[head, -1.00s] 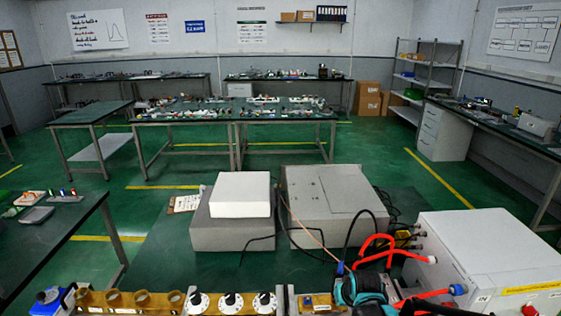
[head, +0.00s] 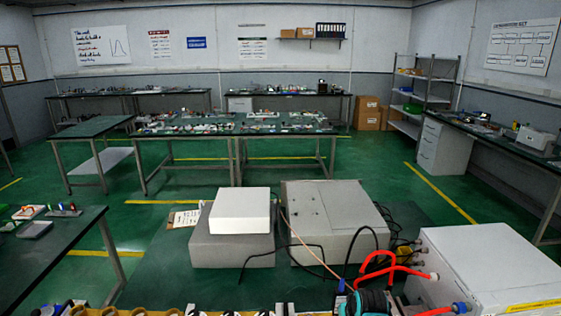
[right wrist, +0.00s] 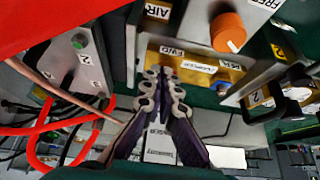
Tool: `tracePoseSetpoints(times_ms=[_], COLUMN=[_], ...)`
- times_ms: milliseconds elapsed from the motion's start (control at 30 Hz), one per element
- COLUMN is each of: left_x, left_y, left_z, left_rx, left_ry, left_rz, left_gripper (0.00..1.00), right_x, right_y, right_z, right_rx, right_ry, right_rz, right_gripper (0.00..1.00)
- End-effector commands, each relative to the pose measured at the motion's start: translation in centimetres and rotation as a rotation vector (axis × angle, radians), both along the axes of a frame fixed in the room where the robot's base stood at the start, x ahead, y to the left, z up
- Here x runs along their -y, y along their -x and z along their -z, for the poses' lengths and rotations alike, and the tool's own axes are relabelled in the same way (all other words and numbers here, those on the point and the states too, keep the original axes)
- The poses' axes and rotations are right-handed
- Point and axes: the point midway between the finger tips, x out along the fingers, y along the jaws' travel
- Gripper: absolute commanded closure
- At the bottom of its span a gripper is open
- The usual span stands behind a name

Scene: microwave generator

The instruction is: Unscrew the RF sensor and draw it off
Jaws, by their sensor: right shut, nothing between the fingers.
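My right gripper (right wrist: 165,72) is shut and empty in the right wrist view. Its fingertips are in front of a brass block (right wrist: 200,66) with white labels, one reading FWD. A white labelled piece (right wrist: 159,147) shows between the finger links, its text partly hidden. A copper-coloured cable (right wrist: 62,92) runs from the left and passes behind the fingers. In the head view that cable (head: 312,252) ends at a small blue part (head: 342,285), which may be the RF sensor; I cannot tell for sure. My left gripper is in neither view.
A white cabinet (head: 480,262) with red hoses (head: 375,270) stands at the right. Two grey boxes (head: 335,222) (head: 232,250) stand behind the near hardware, one with a white box (head: 240,208) on top. An orange knob (right wrist: 228,33) is right of the fingertips.

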Motion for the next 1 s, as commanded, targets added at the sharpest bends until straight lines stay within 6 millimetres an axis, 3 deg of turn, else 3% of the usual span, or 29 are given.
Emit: tracePoseSetpoints(times_ms=[433,833,1000], left_x=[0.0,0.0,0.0], left_y=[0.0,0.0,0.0], left_z=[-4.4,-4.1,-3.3], left_rx=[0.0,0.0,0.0], left_ry=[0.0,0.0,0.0], left_rz=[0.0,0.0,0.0], left_gripper=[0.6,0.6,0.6], right_x=[0.0,0.0,-0.3], right_y=[0.0,0.4,3.3], right_z=[-5.6,-5.8,-7.7], right_rx=[-0.001,0.001,0.017], right_ry=[0.0,0.001,0.001], right_rz=[0.0,0.0,0.005], right_gripper=[1.0,1.0,1.0])
